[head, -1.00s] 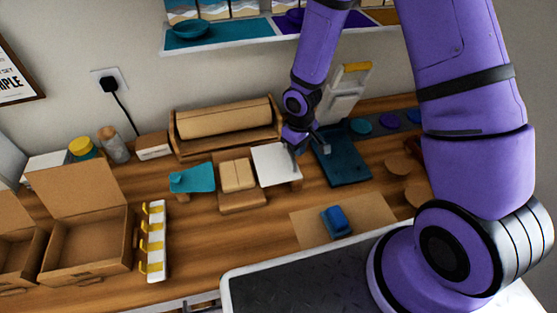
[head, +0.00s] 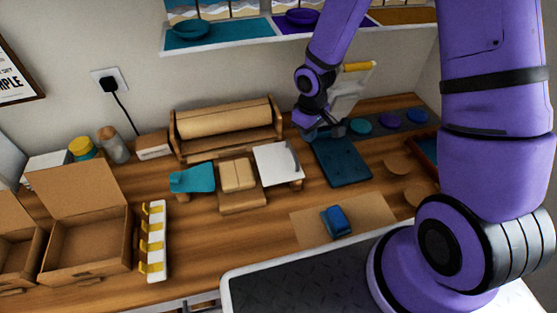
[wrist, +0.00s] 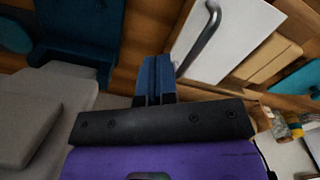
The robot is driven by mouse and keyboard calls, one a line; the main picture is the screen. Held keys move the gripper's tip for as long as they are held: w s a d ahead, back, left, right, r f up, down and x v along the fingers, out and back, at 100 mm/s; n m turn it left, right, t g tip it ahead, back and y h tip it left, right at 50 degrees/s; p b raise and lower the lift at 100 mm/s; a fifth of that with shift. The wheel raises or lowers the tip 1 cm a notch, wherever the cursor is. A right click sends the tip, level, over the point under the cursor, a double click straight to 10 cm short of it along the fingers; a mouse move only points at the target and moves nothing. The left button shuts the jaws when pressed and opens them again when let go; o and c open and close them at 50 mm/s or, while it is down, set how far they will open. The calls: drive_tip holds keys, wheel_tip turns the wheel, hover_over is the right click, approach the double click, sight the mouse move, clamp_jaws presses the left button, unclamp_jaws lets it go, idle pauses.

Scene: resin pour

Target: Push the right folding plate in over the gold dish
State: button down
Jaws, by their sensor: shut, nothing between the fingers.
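A white plate (head: 272,163) with a curved grey handle (head: 293,158) lies to the right of a tan block (head: 238,175); a teal plate (head: 194,178) lies to its left. I take the white one as the right folding plate. In the wrist view the white plate (wrist: 195,28) and its handle (wrist: 203,38) are at the upper middle. My gripper (head: 338,131) is shut and empty, right of the white plate and above the far end of a dark blue board (head: 345,163). Its fingers (wrist: 155,75) show in the wrist view. I cannot make out a gold dish.
A white stand with a yellow top (head: 358,68) is behind my gripper. A wooden roll holder (head: 228,128) stands behind the tan block. Coloured discs (head: 361,126) lie at the back right. A blue item (head: 336,221) lies on a tan mat (head: 375,212) in front.

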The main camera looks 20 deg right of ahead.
drive_tip(key=shift+r, duration=2.5)
